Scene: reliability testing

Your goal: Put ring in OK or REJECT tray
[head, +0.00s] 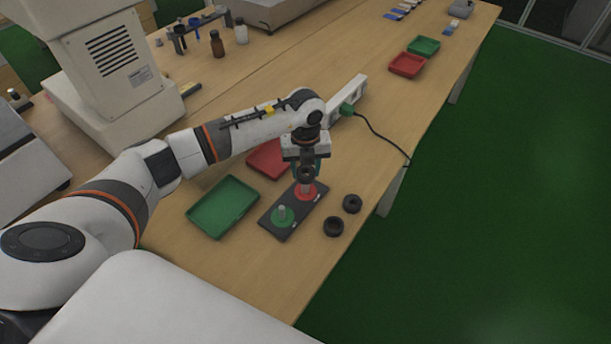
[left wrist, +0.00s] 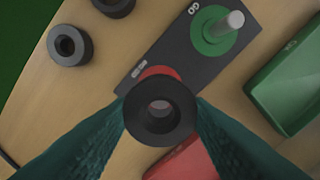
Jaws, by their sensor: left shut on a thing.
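My left gripper (head: 306,170) is shut on a black ring (left wrist: 160,108), right above the red disc (head: 306,192) and its peg on a dark plate (head: 268,228). In the left wrist view the ring hides most of the red disc. I cannot tell whether the peg is inside the ring. The plate's green disc (head: 282,216) has a bare upright metal peg, marked GO in the left wrist view. Two more black rings (head: 333,227) (head: 352,204) lie on the table right of the plate. A green tray (head: 222,207) and a red tray (head: 268,160) stand left of it. My right gripper is not in view.
A white block with a green plug (head: 347,109) and a black cable (head: 385,145) lies behind the arm. Another red tray (head: 407,65) and green tray (head: 424,46) stand farther back. The table's right edge is close to the loose rings.

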